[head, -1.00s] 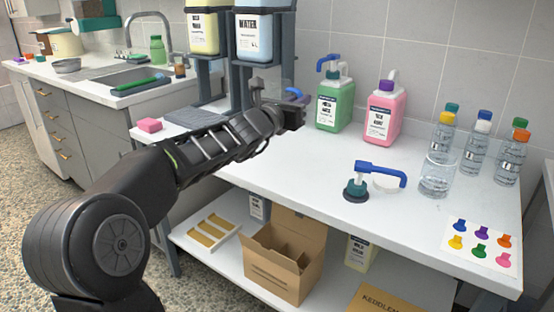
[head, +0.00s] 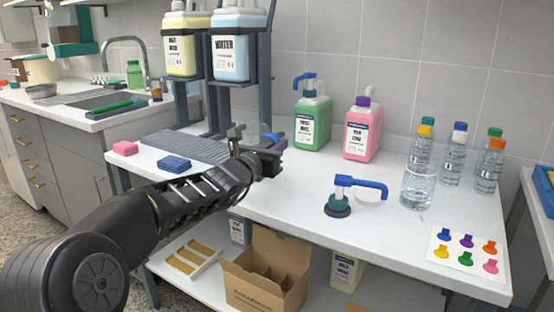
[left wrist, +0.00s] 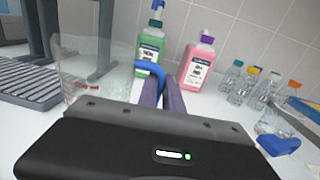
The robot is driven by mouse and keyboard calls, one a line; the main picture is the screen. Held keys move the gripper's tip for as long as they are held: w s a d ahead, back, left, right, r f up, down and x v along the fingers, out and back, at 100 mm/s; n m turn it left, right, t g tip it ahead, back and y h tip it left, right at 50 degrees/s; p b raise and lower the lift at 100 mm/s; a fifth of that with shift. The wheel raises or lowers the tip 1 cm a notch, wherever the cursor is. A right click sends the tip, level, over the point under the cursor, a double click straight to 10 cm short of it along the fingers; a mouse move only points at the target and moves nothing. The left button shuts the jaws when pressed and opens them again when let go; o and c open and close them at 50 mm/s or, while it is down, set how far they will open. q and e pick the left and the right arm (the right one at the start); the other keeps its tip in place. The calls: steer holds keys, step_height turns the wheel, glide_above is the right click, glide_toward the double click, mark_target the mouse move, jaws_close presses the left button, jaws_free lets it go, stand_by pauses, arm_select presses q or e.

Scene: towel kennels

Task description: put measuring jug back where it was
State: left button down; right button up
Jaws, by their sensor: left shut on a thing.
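The measuring jug is clear with red markings and a blue handle; it shows best in the left wrist view (left wrist: 95,72), at the left. My left gripper (left wrist: 160,82) is shut on the blue handle between its two dark fingers. In the head view my left gripper (head: 268,157) is over the table's left part, near the grey ribbed mat (head: 185,147). There the jug is mostly hidden behind the gripper, and only a bit of blue handle (head: 273,139) shows. I cannot tell whether the jug touches the table. My right gripper is not in view.
A dispenser rack (head: 207,95) stands behind the mat. A blue sponge (head: 174,164) and a pink sponge (head: 125,148) lie in front. Green (head: 313,125) and pink (head: 361,130) jugs stand behind. A loose pump (head: 338,205), clear beaker (head: 417,187) and bottles are right.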

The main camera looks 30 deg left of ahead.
arm_select(q)
steer(key=shift+f, duration=1.15)
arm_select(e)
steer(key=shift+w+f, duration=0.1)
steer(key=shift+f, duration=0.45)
arm_select(q)
steer(key=shift+f+b, duration=0.1)
steer(key=shift+b, duration=0.2)
steer(key=shift+f, duration=0.1)
steer(key=c, duration=1.5)
jaws_free()
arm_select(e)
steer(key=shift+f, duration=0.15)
arm_select(q)
steer(key=shift+r, duration=0.3)
steer(key=s, duration=0.3)
steer(key=s+p, duration=0.1)
steer(key=s, duration=0.3)
steer(key=s+d, duration=0.1)
steer(key=s, duration=0.3)
steer(key=shift+s+f, duration=0.2)
steer(key=shift+s, duration=0.3)
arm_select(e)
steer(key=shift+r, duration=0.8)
